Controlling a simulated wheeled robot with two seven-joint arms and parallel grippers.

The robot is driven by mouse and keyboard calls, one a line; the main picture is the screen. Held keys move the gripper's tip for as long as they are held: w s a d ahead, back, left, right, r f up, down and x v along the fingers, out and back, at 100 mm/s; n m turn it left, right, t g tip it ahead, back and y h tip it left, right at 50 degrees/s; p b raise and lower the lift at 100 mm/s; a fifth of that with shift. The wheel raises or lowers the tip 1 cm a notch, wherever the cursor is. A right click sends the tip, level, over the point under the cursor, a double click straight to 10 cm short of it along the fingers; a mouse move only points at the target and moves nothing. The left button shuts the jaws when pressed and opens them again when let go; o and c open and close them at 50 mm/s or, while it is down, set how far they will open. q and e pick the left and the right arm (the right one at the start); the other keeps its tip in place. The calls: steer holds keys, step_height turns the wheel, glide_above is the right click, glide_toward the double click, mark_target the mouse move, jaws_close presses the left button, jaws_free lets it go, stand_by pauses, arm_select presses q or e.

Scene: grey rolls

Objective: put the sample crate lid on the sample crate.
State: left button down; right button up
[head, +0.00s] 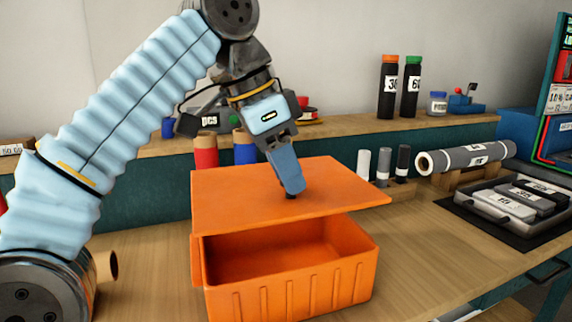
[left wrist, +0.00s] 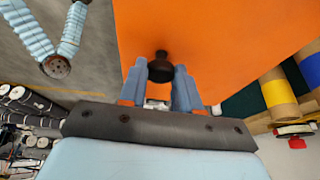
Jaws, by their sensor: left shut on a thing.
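The sample crate (head: 290,292) is an open orange box with ribbed sides on the wooden bench in the head view. The sample crate lid (head: 240,192) is a flat orange panel over it. The crate's inside shows below the lid's front edge, and I cannot tell whether the lid's back touches the crate. My left gripper (head: 291,190) comes down from above and is shut on the lid's small dark knob. The left wrist view shows the knob (left wrist: 160,68) between the two fingers and the lid (left wrist: 215,35) beyond. My right gripper is not in view.
Red (head: 205,152) and blue (head: 245,150) rolls stand behind the lid. Several small cylinders (head: 383,165) stand to its right, then a grey roll (head: 465,158) on a stand and a tray (head: 490,205). Bare bench lies right of the crate.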

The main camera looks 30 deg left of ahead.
mark_target(283, 198)
arm_select(q)
step_height(283, 198, down, 5)
steer(key=b, duration=0.3)
steer(key=shift+f+b, duration=0.15)
steer(key=shift+b, duration=0.2)
steer(key=shift+f+b, duration=0.6)
steer(key=shift+f, duration=0.15)
steer(key=shift+f, duration=0.4)
stand_by(0.5)
steer(key=c, duration=0.7)
jaws_free()
